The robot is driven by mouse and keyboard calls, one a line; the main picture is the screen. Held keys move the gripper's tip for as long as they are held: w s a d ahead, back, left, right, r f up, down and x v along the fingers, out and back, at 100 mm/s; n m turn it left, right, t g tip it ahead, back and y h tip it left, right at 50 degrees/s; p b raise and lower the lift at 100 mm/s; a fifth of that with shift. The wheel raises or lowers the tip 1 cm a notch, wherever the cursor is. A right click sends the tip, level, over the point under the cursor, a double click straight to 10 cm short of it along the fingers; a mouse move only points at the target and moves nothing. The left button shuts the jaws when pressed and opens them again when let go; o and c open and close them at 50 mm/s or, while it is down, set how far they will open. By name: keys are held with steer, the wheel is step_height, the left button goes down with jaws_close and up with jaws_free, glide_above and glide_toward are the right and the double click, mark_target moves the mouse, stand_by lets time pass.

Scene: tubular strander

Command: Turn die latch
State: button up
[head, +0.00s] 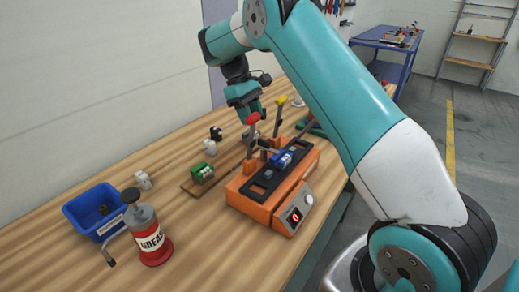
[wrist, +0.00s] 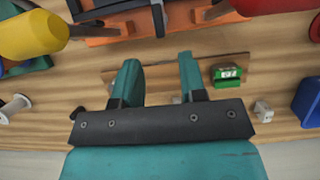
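My gripper (head: 246,112) hangs above the bench beside the orange machine (head: 238,192). In the wrist view its two teal fingers (wrist: 159,62) are spread apart with nothing between them. The machine has a dark top, a blue part (head: 282,158) and a small red-lit display (head: 295,217). A red-knobbed lever (head: 253,118) and a yellow-knobbed lever (head: 281,100) stand at its far side. The yellow knob (wrist: 32,36) looks large at the left of the wrist view. I cannot tell which part is the die latch.
A green block (head: 202,172) sits on a wooden board (head: 190,187) left of the machine. A red grease can (head: 152,244) and a blue bin (head: 83,209) stand nearer. Small fittings lie along the wall side.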

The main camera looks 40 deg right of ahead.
mark_target(260, 139)
steer(key=b+x, duration=0.4)
steer(key=x, duration=0.3)
steer(key=shift+a, duration=0.1)
steer(key=shift+w, duration=0.1)
jaws_close()
